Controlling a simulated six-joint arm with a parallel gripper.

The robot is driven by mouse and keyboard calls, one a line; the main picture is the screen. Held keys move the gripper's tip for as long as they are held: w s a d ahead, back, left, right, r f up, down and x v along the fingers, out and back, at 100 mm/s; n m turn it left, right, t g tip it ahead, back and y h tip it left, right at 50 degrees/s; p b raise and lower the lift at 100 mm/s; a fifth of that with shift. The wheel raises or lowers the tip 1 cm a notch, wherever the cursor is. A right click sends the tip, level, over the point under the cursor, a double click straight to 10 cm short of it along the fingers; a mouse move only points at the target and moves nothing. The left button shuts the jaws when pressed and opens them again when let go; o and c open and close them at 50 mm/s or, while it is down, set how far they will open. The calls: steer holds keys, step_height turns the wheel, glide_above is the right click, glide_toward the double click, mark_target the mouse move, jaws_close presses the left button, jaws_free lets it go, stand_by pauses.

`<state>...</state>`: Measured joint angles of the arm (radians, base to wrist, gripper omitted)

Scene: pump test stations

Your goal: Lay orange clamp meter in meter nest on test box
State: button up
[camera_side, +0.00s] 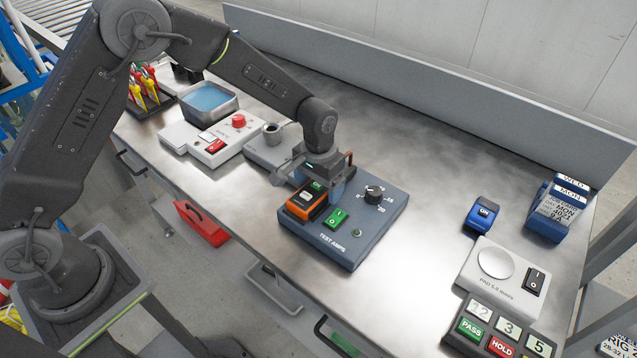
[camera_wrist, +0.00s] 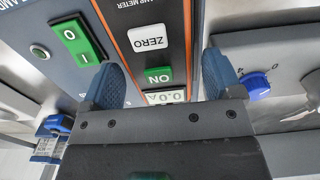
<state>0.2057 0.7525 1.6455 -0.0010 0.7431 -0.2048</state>
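The orange clamp meter (camera_side: 307,201), with a dark face, lies flat on the left part of the blue test box (camera_side: 338,240), beside its green switch. The meter nest is hidden, so I cannot tell how well the meter is seated. In the wrist view the meter (camera_wrist: 150,72) shows a white ZERO button, a green ON button and a 0.0A display. My gripper (camera_side: 322,190) is low over the meter's back end. Its blue fingers (camera_wrist: 160,80) stand apart on either side of the display end, seemingly with small gaps.
The box's dial (camera_side: 374,194) stands just right of my gripper. A grey unit with a round post (camera_side: 272,134) is close behind. A white station with a red knob (camera_side: 238,121) is at left. A blue meter (camera_side: 483,214) and pad station (camera_side: 497,268) are at right; between is bare metal.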

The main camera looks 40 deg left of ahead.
steer(key=shift+o, duration=0.4)
step_height(320, 180, up, 14)
steer(key=s+a+r+t, duration=0.3)
steer(key=s+a+r, duration=0.3)
steer(key=s+r, duration=0.45)
steer(key=s+a+t, duration=0.2)
steer(key=s+a, duration=0.1)
steer(key=s, duration=1.2)
steer(key=shift+a+t, duration=0.3)
steer(key=shift+a, duration=0.05)
steer(key=shift+w, duration=0.1)
stand_by(0.6)
